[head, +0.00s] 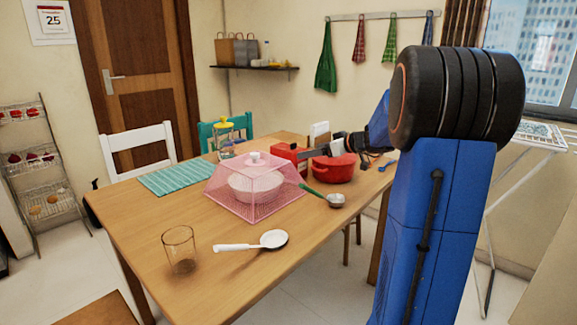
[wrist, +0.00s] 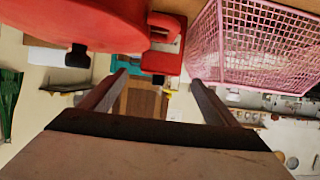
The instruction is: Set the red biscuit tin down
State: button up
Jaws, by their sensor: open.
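The red biscuit tin (head: 288,153) is a boxy red shape behind the pink mesh cover, at the far side of the table in the head view. It appears to stand on the table, but its base is hidden. In the wrist view, which looks upside down, the tin (wrist: 163,62) shows ahead of and between my fingertips. My gripper (head: 306,154) reaches in from the right, just beside the tin. In the wrist view my gripper (wrist: 158,78) has its two fingers spread apart with nothing clamped between them. I cannot tell whether a finger touches the tin.
A red pot (head: 333,170) stands close under my gripper; the pink mesh cover (head: 252,190) is left of it. The table's (head: 215,280) front is clear.

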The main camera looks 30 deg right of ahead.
aim_at(289, 147)
jog(key=x, duration=1.3)
jog(key=shift+w, duration=0.35)
jog(key=shift+a, duration=0.1)
jog(key=c, duration=1.5)
jog(key=shift+r, duration=5)
